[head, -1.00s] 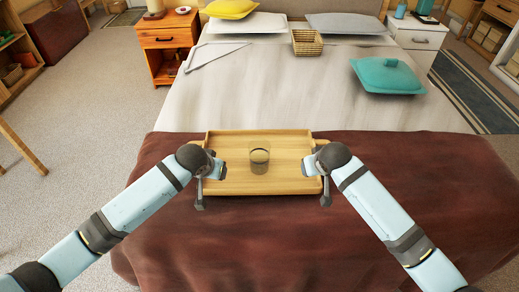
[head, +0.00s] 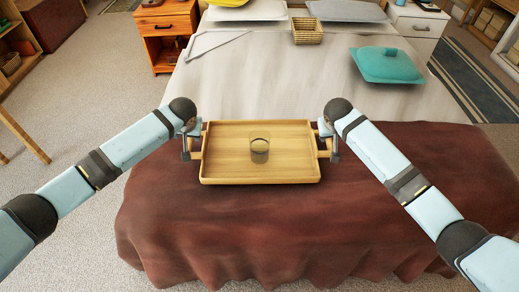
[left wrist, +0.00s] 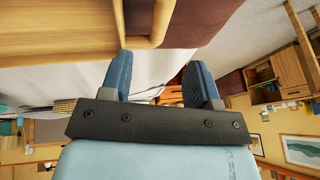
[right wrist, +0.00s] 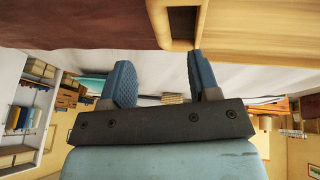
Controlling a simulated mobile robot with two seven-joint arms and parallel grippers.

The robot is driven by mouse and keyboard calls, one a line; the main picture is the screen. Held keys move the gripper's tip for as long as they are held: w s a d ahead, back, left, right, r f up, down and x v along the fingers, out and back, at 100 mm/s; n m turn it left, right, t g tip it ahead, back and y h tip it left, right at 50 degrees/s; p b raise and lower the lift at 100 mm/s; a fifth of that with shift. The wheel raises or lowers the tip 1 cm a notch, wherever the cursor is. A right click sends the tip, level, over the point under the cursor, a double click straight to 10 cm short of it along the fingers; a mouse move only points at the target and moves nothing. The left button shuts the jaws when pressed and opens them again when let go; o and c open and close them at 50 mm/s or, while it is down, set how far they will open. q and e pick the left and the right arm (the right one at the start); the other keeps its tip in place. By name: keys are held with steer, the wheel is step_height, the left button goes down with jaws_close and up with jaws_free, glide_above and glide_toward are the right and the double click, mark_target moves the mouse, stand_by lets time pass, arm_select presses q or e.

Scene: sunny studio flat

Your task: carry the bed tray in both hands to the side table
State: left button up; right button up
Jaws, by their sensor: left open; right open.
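The wooden bed tray (head: 225,174) lies flat on the brown blanket at the foot of the bed. A clear glass (head: 260,150) stands upright on it, near the middle. My left gripper (head: 189,150) is open at the tray's left handle, and my right gripper (head: 332,150) is open at the right handle. In the left wrist view, the tray (left wrist: 60,28) and its handle lie just beyond my open fingers (left wrist: 160,70). In the right wrist view, the tray (right wrist: 250,30) and handle lie just beyond my open fingers (right wrist: 162,75). Whether the fingers touch the handles is unclear.
An orange wooden nightstand (head: 160,38) stands left of the bedhead and a white one (head: 420,32) right of it. A teal cushion-like object (head: 388,66) and a wicker basket (head: 307,31) are on the bed. Carpet (head: 80,110) is open on the left.

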mark_target(189, 142)
arm_select(q)
steer(key=x, duration=1)
steer(key=shift+w+f, duration=0.15)
arm_select(e)
steer(key=x, duration=1)
steer(key=shift+f, duration=0.2)
arm_select(q)
steer(key=shift+c, duration=0.2)
arm_select(e)
steer(key=shift+c, duration=0.2)
arm_select(q)
jaws_close()
arm_select(e)
jaws_close()
steer(key=shift+w+r, duration=0.1)
